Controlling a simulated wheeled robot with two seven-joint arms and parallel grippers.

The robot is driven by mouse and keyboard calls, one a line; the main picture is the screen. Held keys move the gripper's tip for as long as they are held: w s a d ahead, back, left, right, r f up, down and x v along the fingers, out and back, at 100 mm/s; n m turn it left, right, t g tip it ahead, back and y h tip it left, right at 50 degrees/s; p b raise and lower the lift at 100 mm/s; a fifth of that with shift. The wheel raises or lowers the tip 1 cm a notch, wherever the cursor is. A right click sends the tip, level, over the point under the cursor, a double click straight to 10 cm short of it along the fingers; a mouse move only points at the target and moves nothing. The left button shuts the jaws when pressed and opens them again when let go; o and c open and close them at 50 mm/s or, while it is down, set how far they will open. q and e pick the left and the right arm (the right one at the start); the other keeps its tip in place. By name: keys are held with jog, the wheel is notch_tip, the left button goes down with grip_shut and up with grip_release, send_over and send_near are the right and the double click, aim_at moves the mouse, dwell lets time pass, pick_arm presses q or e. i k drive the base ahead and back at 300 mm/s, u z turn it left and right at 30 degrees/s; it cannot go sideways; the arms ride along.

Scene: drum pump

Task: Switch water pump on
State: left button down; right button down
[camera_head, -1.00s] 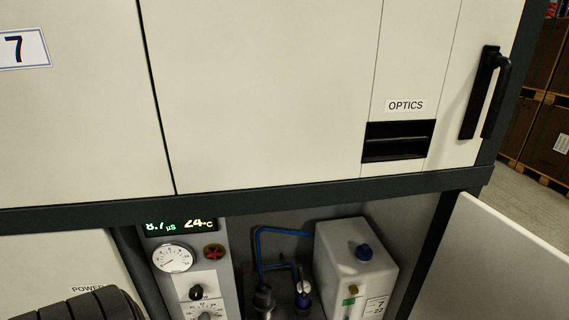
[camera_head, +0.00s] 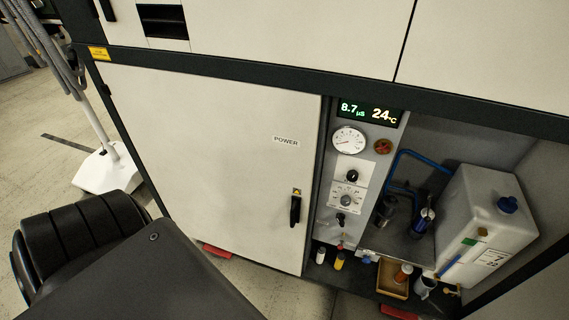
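A grey control panel (camera_head: 359,172) stands in the open bay right of the POWER door. It carries a lit display (camera_head: 369,110) reading 8.7 µS and 24 °C, a round white gauge (camera_head: 348,139), a red knob or button (camera_head: 383,146) and several black knobs, one a dial knob (camera_head: 348,201) with a scale. Which of these switches the water pump I cannot tell. To the right are blue hoses (camera_head: 405,166), dark fittings (camera_head: 421,222) and a white tank (camera_head: 487,215) with a blue cap. Neither gripper is in view.
The POWER door (camera_head: 215,150) is shut, with a black handle (camera_head: 295,207). A small brown tray (camera_head: 394,279) and several bottles stand low in the bay. A white-based stand (camera_head: 108,168) is at the left. Floor shows at the left.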

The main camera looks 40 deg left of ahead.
aim_at(340, 217)
jog(key=u, duration=0.8)
jog(key=i, duration=0.65)
jog(key=u, duration=1.1)
